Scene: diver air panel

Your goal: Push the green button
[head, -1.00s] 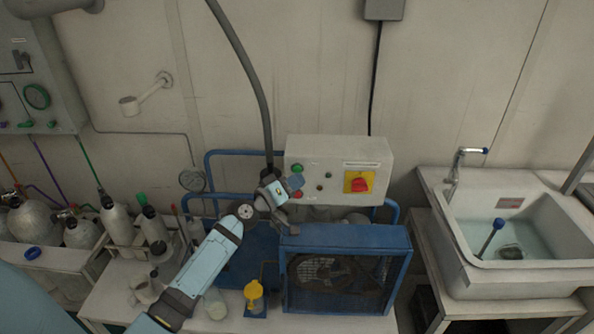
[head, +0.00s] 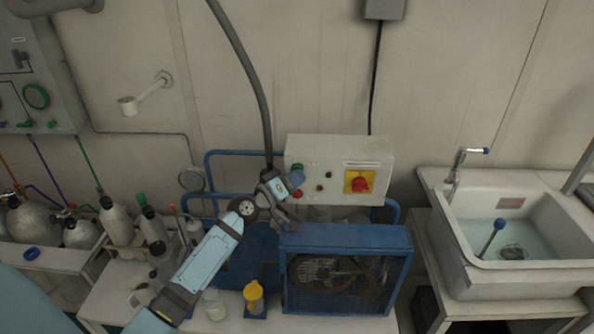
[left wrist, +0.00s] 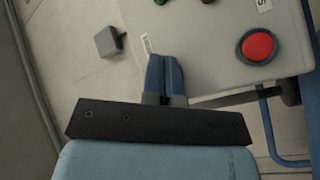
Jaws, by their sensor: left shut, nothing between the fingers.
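The green button (head: 297,167) is at the upper left of the pale control box's front, partly covered by my gripper in the head view. My left gripper (head: 295,179) is shut and empty, with its tips in front of the box's left side just below the green button. I cannot tell whether they touch it. In the left wrist view the shut fingers (left wrist: 165,73) lie over the edge of the control box (left wrist: 215,60). A dark piece shows at the top edge there; I cannot tell if it is the green button. My right gripper is not in view.
A red button (head: 297,195) sits below the green one; it also shows in the wrist view (left wrist: 258,46). A red switch on a yellow plate (head: 359,182) is to the right. A blue caged compressor (head: 345,240) stands below. A sink (head: 560,262) is at right.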

